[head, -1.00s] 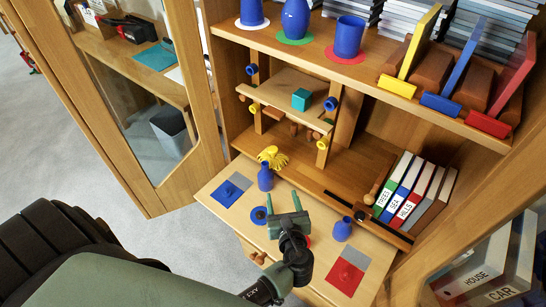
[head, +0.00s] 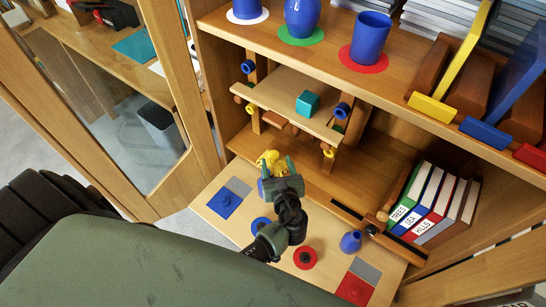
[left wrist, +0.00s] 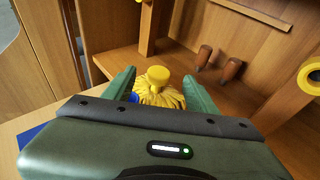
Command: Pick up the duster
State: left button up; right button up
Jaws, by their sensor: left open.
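The duster is a yellow bundle of strands (head: 272,159) with a round yellow knob on top. It shows between my left gripper's fingers in the left wrist view (left wrist: 158,97). My left gripper (head: 278,168) is open, its green fingers to either side of the duster. I cannot tell whether they touch it. The gripper hides the duster's lower part in the head view. A blue vase (left wrist: 133,97) beside the duster is mostly hidden behind the left finger. My right gripper is not in view.
A raised wooden shelf with a teal cube (head: 307,102) stands behind. Upright binders (head: 432,205) stand at the right. A glass door (head: 130,110) is at the left.

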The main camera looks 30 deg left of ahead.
aim_at(274, 156)
pick_arm(q)
jog(key=x, duration=0.5)
jog(key=shift+w+a+f, duration=0.2)
jog(key=shift+f, duration=0.1)
grip_shut()
